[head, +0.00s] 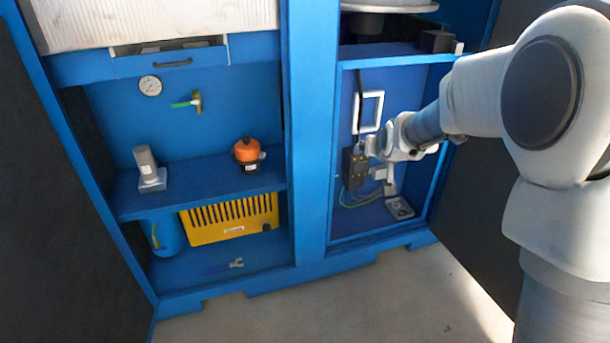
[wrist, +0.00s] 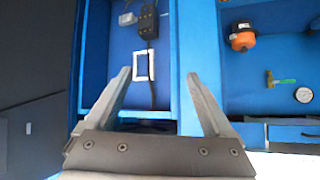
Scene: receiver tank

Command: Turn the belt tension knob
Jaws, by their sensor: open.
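My gripper (head: 371,147) is in the right bay of the blue cabinet, in front of the black control box (head: 353,166). In the wrist view my gripper (wrist: 158,72) is open, with nothing between its fingers. The black box (wrist: 148,22) shows beyond the fingertips there. A yellow slotted guard (head: 228,216) stands on the floor of the left bay. A small dark knob-like part (head: 266,227) sits at its lower right; I cannot tell for certain that this is the belt tension knob. My gripper is apart from it, above and to the right. The guard is not seen in the wrist view.
A blue post (head: 309,140) divides the bays. The left shelf (head: 205,187) bears an orange-topped device (head: 247,153) and a grey cylinder (head: 147,168). A gauge (head: 150,86) and a green-handled valve (head: 187,104) are above. A blue-handled tool (head: 222,267) lies below the guard.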

